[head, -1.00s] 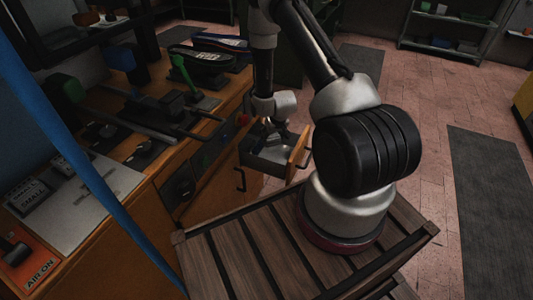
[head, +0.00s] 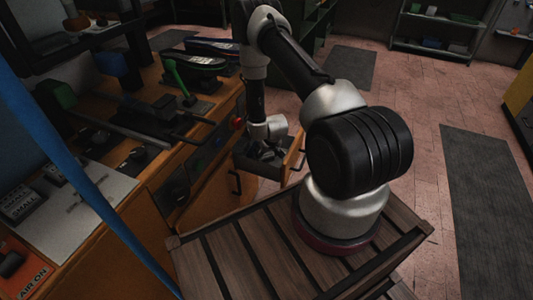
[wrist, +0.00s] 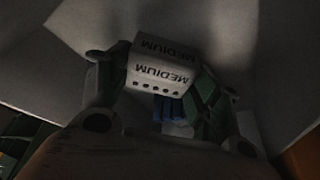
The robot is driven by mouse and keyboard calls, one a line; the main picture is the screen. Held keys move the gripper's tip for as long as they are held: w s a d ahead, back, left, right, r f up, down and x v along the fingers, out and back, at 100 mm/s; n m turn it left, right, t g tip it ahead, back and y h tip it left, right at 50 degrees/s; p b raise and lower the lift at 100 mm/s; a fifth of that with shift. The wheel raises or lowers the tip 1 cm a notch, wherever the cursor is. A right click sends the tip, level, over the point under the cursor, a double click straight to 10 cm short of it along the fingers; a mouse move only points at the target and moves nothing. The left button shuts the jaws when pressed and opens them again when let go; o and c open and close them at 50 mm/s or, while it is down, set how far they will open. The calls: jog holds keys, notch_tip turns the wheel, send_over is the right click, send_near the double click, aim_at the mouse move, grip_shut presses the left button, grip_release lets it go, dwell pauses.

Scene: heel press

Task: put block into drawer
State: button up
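The block (wrist: 160,65) is pale grey with "MEDIUM" printed on its faces and a row of dark holes. In the wrist view it sits between the two fingers of my gripper (wrist: 160,95), which appear shut on it. In the head view, my gripper (head: 265,150) reaches down into the open drawer (head: 295,152), and the block is hidden there. The drawer has a wooden front and a grey inside. Its pale inner surfaces fill much of the wrist view. I cannot tell whether the block touches the drawer floor.
The orange workbench (head: 160,205) on the left carries shoe-shaped machines (head: 190,62), a green lever (head: 177,78) and a metal plate (head: 85,205). A blue pole (head: 75,170) crosses the left foreground. Open tiled floor (head: 420,100) lies to the right.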

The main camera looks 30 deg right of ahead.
jog(key=o, duration=0.3)
jog(key=shift+r, duration=0.1)
